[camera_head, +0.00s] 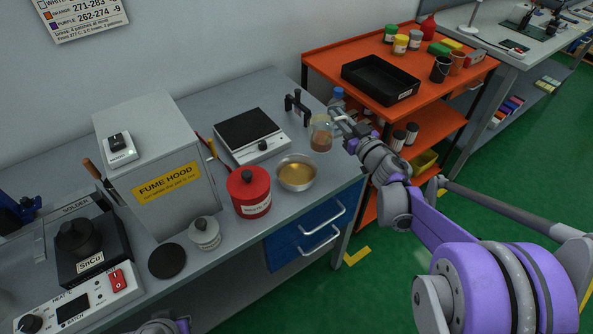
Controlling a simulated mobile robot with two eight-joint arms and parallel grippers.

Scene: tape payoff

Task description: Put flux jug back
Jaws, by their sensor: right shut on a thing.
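A clear jug with brown liquid in its bottom (320,134), which looks like the flux jug, is upright at the right end of the grey bench. My right gripper (338,122) reaches it from the right and is shut on its right side. The fingertips are small and partly hidden. I cannot tell whether the jug's base touches the bench. Part of my left arm shows at the bottom edge, but its gripper is out of view.
A metal bowl of golden liquid (296,173), a scale (250,137) and a red canister (249,193) stand close by to the left. A blue-capped bottle (337,100) is just behind the jug. An orange cart (330,62) stands behind.

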